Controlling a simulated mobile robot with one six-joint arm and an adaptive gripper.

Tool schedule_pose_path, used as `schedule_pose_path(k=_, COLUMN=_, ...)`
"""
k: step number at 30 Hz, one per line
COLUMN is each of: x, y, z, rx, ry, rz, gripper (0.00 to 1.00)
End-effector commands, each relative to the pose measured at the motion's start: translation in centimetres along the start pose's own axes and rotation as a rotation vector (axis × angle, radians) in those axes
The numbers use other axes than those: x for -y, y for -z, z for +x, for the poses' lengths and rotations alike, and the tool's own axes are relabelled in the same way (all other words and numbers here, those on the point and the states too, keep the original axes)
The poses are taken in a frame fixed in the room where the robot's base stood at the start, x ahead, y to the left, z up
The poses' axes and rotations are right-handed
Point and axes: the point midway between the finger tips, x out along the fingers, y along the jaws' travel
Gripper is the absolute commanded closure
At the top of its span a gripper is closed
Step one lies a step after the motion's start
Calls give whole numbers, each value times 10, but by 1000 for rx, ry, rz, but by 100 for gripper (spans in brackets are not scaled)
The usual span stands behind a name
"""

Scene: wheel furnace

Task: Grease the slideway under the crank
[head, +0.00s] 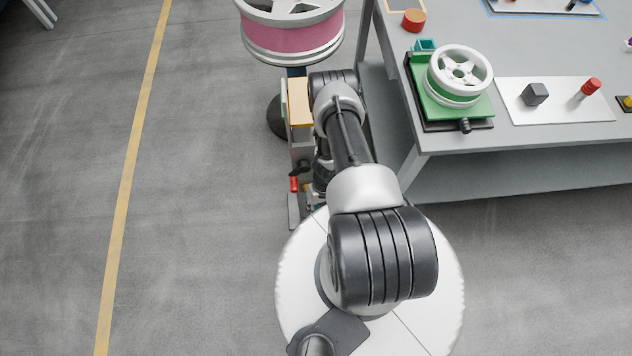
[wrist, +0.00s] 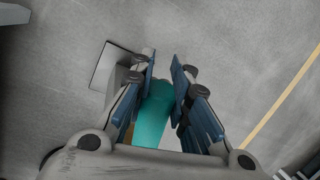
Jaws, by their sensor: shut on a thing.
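My gripper (wrist: 164,64) shows in the wrist view, its two blue-padded fingers on either side of a teal piece (wrist: 154,118). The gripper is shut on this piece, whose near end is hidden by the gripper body. In the head view my arm hides the gripper. A stand with a black crank lever (head: 302,167) and a red grip (head: 294,184) is just left of my arm. A flat grey plate (head: 293,212) shows at its foot, and a similar plate (wrist: 115,72) lies beyond the fingers in the wrist view. I cannot tell which surface is the slideway.
A pink-banded wheel (head: 292,35) sits above the stand, near a tan block (head: 299,102). The grey bench (head: 470,148) on the right holds a white wheel (head: 460,72) on a green fixture (head: 424,98) and a white mat (head: 555,112). The floor to the left is clear.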

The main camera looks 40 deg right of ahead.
Motion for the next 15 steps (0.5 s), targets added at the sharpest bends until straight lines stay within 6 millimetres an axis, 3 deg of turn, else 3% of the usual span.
schedule_pose_path(k=15, x=0, y=3, z=-5, rx=-1, ry=0, rz=1, gripper=100)
